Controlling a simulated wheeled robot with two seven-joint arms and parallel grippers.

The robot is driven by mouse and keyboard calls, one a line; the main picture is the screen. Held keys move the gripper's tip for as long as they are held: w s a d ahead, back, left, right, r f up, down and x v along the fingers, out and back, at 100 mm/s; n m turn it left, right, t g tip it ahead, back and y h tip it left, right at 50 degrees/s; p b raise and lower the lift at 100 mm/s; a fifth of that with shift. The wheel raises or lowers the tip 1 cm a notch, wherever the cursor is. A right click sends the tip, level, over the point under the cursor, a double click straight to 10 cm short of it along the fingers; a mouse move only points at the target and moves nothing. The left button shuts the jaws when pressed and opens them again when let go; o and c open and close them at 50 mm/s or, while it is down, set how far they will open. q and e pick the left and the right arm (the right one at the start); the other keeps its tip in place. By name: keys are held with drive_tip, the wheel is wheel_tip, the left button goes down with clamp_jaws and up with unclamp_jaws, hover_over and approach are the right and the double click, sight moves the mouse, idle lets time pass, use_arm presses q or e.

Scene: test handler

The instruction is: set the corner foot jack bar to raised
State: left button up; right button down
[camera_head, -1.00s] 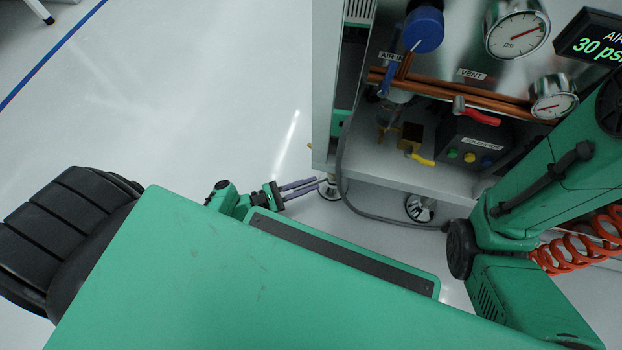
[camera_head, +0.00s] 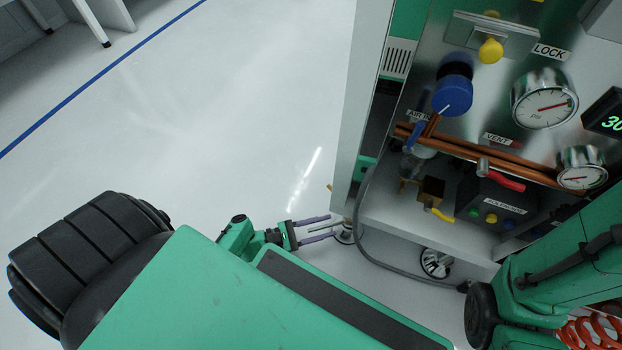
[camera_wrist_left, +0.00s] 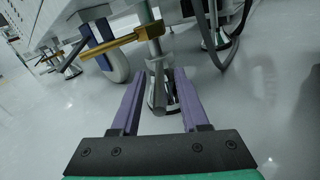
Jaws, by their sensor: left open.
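The corner foot (camera_head: 345,234) of the test handler is a metal levelling foot at the cabinet's near left corner. It also shows in the left wrist view (camera_wrist_left: 158,98), with an upright metal stem. The brass-yellow jack bar (camera_wrist_left: 122,42) sticks out to the left from the upper stem, tilted with its free end lower in the picture. In the head view only a small yellow tip (camera_head: 330,187) shows. My left gripper (camera_head: 333,227) is open, low by the floor. In the left wrist view its purple fingers (camera_wrist_left: 158,73) appear either side of the stem, below the bar. My right gripper is out of view.
A caster wheel (camera_wrist_left: 115,68) stands behind the bar. A second foot (camera_head: 436,262) and a grey hose (camera_head: 385,262) lie to the right. The cabinet panel above carries gauges (camera_head: 544,98) and a blue knob (camera_head: 452,95). Open floor (camera_head: 230,120) lies to the left.

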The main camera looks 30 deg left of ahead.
use_arm(q)
drive_tip(key=p+v, duration=0.1)
drive_tip(key=v, duration=1.3)
drive_tip(key=shift+s+a+p, duration=0.2)
drive_tip(key=shift+a+p, duration=0.05)
drive_tip(key=shift+p, duration=0.1)
